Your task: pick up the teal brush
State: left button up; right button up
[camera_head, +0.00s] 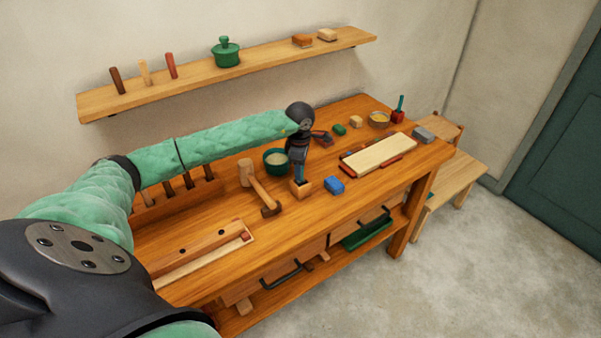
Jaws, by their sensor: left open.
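My left gripper (299,167) points down over the middle of the workbench. It is open, with its fingertips at a small teal-blue upright piece (299,174) that rises from a light wooden block (301,188). The piece may be the brush's handle; the gripper hides most of it, and I cannot tell whether the fingers touch it. Another thin teal handle (401,102) stands upright in a small red holder (397,117) at the bench's far right. My right gripper is not in view.
On the workbench (340,213), a green bowl (274,162) sits left of the gripper, a mallet (261,190) nearer left, and a blue block (334,186) close right. A pale board (380,152) lies farther right. A shelf (270,62) hangs behind.

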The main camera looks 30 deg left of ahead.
pick_arm(q)
jog(key=shift+f, duration=0.15)
grip_shut()
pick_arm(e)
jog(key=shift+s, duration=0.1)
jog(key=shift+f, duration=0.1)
